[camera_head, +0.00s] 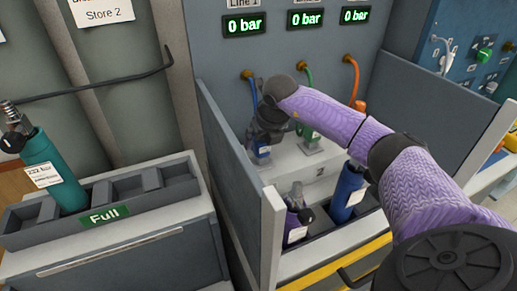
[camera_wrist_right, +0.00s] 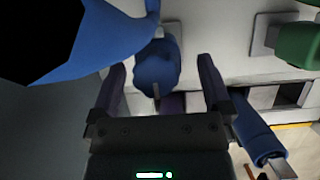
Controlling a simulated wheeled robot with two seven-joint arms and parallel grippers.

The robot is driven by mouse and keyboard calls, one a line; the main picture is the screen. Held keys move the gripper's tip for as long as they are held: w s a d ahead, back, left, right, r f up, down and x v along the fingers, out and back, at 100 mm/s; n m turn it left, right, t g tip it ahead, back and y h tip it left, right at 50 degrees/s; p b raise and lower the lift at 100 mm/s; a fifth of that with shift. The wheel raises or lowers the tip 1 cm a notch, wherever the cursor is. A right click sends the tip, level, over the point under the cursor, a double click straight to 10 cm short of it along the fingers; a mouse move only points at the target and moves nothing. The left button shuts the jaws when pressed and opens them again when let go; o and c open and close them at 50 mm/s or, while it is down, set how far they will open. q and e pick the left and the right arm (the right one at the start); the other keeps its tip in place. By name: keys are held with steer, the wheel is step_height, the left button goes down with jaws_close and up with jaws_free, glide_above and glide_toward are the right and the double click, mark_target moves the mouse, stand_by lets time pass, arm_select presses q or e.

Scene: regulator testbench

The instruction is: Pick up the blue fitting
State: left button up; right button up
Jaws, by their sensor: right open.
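The blue fitting (camera_head: 262,151) sits on the pale block below the Line 1 display, mostly hidden behind my right gripper (camera_head: 268,122). In the right wrist view the blue fitting (camera_wrist_right: 157,68) shows as a rounded blue body between the two fingers of my right gripper (camera_wrist_right: 161,74). The fingers stand apart, one on each side of it, with a visible gap, so the gripper is open. A blue hose (camera_wrist_right: 105,45) runs across the upper left of that view. My left gripper is not in view.
A green fitting (camera_head: 309,136) stands right of the blue one, with an orange fitting (camera_head: 358,105) further right. A blue cylinder (camera_head: 346,192) and a purple cylinder (camera_head: 296,222) stand in front. Grey side panels (camera_head: 240,165) flank the bay. A teal cylinder (camera_head: 52,168) stands in the left rack.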

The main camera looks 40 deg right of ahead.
steer(key=shift+w+f, duration=0.25)
steer(key=shift+f, duration=0.4)
steer(key=c, duration=0.8)
jaws_close()
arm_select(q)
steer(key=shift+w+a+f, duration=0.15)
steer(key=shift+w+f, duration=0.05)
arm_select(e)
steer(key=shift+r, duration=0.15)
step_height(320, 180, up, 9)
steer(key=p, duration=0.2)
steer(key=shift+r+p, duration=0.15)
steer(key=shift+p, duration=0.15)
steer(key=shift+r, duration=0.3)
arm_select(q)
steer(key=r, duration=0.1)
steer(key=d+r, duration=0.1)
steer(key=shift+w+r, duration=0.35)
